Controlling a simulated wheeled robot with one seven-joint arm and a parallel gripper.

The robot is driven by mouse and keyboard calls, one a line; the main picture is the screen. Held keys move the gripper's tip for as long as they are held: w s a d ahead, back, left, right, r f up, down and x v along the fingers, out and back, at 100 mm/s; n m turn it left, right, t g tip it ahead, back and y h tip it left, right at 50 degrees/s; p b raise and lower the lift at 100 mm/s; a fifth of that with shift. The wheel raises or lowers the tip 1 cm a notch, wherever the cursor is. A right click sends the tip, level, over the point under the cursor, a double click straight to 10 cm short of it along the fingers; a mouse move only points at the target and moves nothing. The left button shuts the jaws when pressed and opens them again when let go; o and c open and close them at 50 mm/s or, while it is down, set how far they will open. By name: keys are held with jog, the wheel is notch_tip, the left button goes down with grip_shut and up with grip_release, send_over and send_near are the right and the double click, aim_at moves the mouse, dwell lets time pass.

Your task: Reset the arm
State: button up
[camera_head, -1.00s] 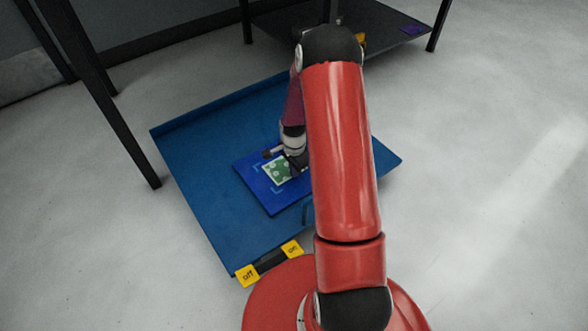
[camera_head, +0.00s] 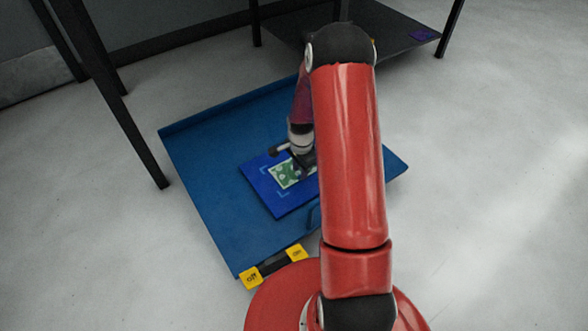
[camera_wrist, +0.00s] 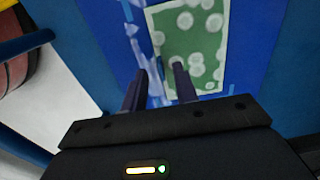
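A bright blue board (camera_head: 262,190) lies on a larger darker blue tray-like panel (camera_head: 200,180) on the floor. A green sheet with pale round spots (camera_head: 284,176) lies flat on the board, and it also shows in the wrist view (camera_wrist: 193,45). My gripper (camera_wrist: 157,75) points down over the sheet's near left edge. Its two dark fingers stand apart with no solid thing seen between them. In the head view my gripper (camera_head: 303,165) is blurred and partly hidden by my red arm. I cannot tell whether the fingertips touch the sheet.
Two yellow labelled blocks (camera_head: 251,279) (camera_head: 297,253) sit at the panel's near edge. A dark low shelf (camera_head: 395,45) with a small purple item (camera_head: 422,35) stands behind. A black table leg (camera_head: 135,125) rises at left. The pale floor at right is clear.

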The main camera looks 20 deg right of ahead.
notch_tip(320, 180, up, 5)
jog(key=shift+r+p, duration=0.1)
jog(key=shift+p, duration=0.25)
